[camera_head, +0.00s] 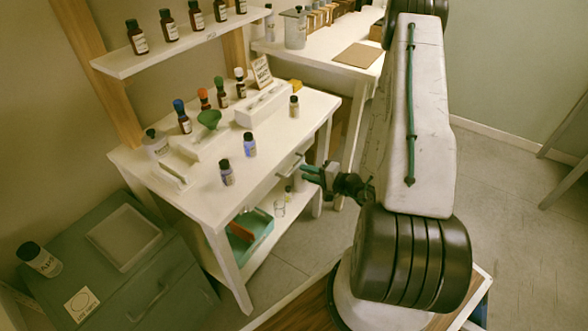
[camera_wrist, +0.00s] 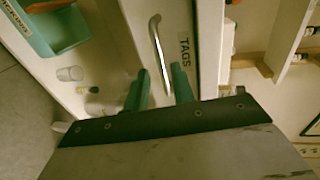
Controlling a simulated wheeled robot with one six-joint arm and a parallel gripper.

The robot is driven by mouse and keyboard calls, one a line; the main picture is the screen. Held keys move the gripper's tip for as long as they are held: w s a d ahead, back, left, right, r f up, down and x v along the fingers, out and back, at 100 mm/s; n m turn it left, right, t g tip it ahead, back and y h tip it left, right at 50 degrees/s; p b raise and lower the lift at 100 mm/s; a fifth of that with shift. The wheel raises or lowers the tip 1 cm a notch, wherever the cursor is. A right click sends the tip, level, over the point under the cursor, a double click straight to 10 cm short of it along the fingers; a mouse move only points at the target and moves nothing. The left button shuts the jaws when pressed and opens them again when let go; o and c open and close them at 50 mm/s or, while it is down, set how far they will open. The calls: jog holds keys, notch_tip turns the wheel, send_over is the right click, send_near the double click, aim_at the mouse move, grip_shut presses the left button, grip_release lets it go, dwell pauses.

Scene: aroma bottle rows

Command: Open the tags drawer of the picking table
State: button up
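The picking table (camera_head: 265,203) is white, and its tags drawer is in the front edge facing my arm. In the wrist view the drawer front (camera_wrist: 186,85) carries a black "TAGS" label (camera_wrist: 185,52) and a silver bar handle (camera_wrist: 158,48). The handle also shows in the head view (camera_head: 294,165). The drawer looks shut. My gripper (camera_wrist: 160,75) has two green fingers, apart, one on each side of the handle's near end in the picture. I cannot tell whether they touch it. In the head view my gripper (camera_head: 308,172) is beside the handle.
A teal tray (camera_head: 264,226) and glassware (camera_head: 279,208) are on the lower shelf. A grey-green cabinet (camera_head: 115,262) stands at left. Floor at right is open.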

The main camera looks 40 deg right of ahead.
aim_at(294, 168)
jog(key=x, duration=0.6)
jog(key=shift+r, duration=0.1)
grip_shut()
